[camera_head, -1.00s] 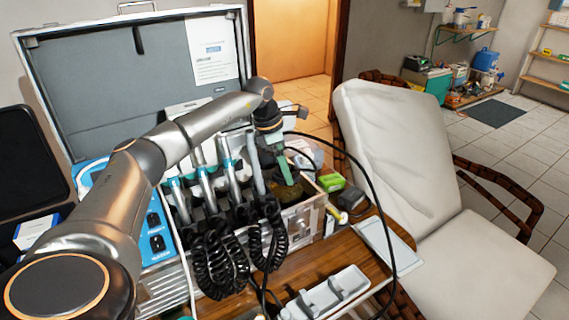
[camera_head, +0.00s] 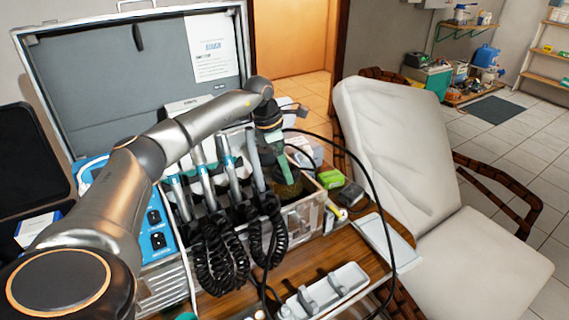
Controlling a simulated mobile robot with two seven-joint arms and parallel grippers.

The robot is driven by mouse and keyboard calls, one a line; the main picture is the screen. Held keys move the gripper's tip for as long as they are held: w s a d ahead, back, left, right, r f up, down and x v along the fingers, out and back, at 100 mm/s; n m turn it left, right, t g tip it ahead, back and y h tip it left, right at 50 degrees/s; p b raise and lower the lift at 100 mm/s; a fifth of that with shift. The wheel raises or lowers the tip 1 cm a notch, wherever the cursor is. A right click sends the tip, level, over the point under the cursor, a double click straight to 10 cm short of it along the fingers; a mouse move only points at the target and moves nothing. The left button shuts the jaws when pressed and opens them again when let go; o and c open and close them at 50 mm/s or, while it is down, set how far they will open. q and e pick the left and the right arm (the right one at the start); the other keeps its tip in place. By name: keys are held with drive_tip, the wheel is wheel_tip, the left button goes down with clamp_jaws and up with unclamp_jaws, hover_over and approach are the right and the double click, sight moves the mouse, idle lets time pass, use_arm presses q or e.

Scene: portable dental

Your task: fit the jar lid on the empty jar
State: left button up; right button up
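My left arm reaches in from the left over the open dental case (camera_head: 318,212). My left gripper (camera_head: 287,172) points down with green fingers at the case's right end. Its fingertips are at or just above a dark brown-olive round thing (camera_head: 289,189), which may be the jar or its lid; I cannot tell which. The arm and gripper hide part of it, and I cannot see whether the fingers are apart or closed on something. No separate jar and lid can be made out. My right gripper is not in view.
Dental handpieces (camera_head: 205,185) with coiled black cords (camera_head: 220,262) stand left of the gripper. A black cable loops at its right. A white chair (camera_head: 400,150) stands at right.

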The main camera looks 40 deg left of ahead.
sight(289, 164)
use_arm(q)
wheel_tip(289, 164, up, 3)
drive_tip(key=shift+w, duration=0.1)
drive_tip(key=s+d+r+b, duration=0.1)
drive_tip(key=s+d+r, duration=0.8)
drive_tip(key=s+r, duration=0.1)
drive_tip(key=shift+s, duration=0.45)
idle(0.4)
